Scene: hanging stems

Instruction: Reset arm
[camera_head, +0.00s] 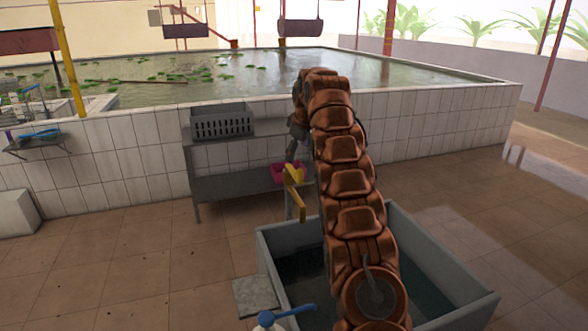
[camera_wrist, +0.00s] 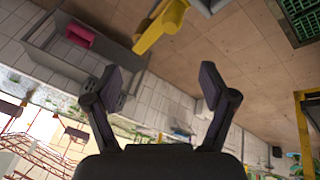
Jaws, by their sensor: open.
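My gripper (camera_wrist: 160,84) shows in the wrist view with its two dark fingers spread wide and nothing between them. My copper-coloured arm runs up the middle of the head view and bends down at its far end, close to the tiled pool wall. The gripper end there is small and partly hidden by the arm, near a grey metal table. The wrist view is tilted far over, with floor at the top and the pool area low.
The grey table (camera_head: 235,187) carries a grey slotted crate (camera_head: 222,121). A pink container (camera_head: 283,175) and a yellow object (camera_head: 294,199) sit near its right end. A grey water-filled tub (camera_head: 278,246) stands below my arm. Tiled floor is open left and right.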

